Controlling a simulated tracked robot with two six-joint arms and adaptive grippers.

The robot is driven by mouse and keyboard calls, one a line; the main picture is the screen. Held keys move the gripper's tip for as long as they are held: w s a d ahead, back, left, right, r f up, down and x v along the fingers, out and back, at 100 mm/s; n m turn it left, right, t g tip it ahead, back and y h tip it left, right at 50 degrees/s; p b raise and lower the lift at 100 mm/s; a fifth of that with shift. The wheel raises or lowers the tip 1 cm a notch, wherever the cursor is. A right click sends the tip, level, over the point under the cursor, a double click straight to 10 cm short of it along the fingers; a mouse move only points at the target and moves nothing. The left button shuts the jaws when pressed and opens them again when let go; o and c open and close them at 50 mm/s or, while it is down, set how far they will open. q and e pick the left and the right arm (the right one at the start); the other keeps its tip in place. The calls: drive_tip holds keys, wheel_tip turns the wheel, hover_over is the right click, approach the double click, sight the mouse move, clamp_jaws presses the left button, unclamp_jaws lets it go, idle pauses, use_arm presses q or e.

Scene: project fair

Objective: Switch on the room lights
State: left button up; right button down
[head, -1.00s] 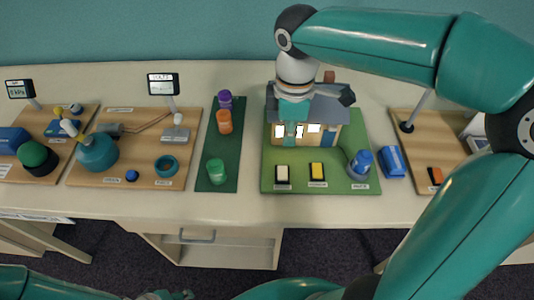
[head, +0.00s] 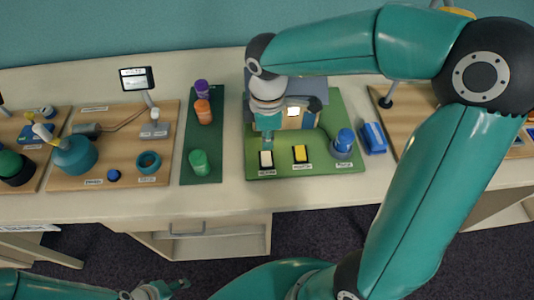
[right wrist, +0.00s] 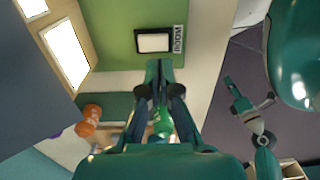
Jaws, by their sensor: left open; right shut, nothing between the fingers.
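A model house (head: 315,88) stands on a green board (head: 340,105). In front of it are a white switch (head: 266,159) with a label, a yellow switch (head: 300,153) and a blue knob-like part (head: 343,139). My right gripper (head: 267,143) is shut and empty, pointing down just behind the white switch. In the right wrist view the shut fingertips (right wrist: 161,64) appear close to the white switch (right wrist: 154,42), whose label seems to read ROOM; contact cannot be told. The house windows (right wrist: 68,55) look bright white. My left gripper (head: 172,289) is open and empty, low in front of the table.
A dark green strip (head: 201,165) with purple, orange and green containers lies left of the board. A blue box (head: 373,137) lies to the right. Wooden boards (head: 165,110) with other exhibits stand further out. The table front (head: 330,195) is clear.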

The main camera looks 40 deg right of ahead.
sight(268, 161)
wheel_tip(268, 161, down, 6)
drive_tip(key=shift+f, duration=0.2)
idle(0.3)
